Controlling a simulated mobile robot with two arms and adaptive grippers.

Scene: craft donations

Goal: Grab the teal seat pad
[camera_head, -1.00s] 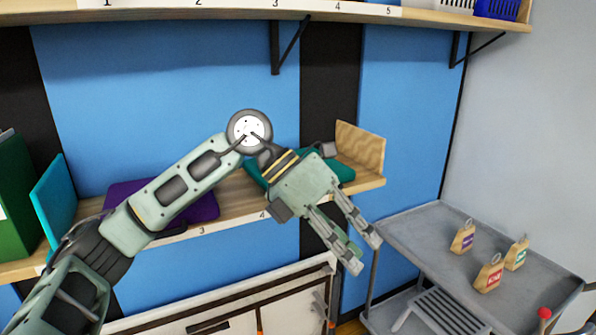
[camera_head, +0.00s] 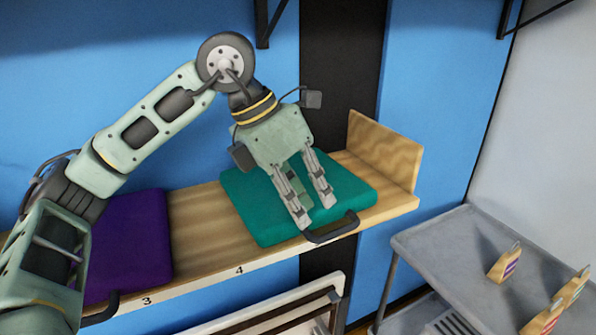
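The teal seat pad (camera_head: 345,190) lies flat on the wooden shelf in the head view, right of the number 4 label. Its dark handle (camera_head: 333,230) sticks out over the shelf's front edge. My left gripper (camera_head: 316,215) is over the pad and hides part of its middle. Its two fingers are apart and point down toward the handle, with nothing seen between them but a green inner part and the pad. I cannot tell whether the fingertips touch the pad or handle. My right gripper is not in view.
A purple pad (camera_head: 130,240) lies on the shelf (camera_head: 200,230) to the left, partly behind my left arm. A wooden end board (camera_head: 385,150) closes the shelf's right end. A grey cart (camera_head: 450,250) with several tagged wooden blocks stands lower right.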

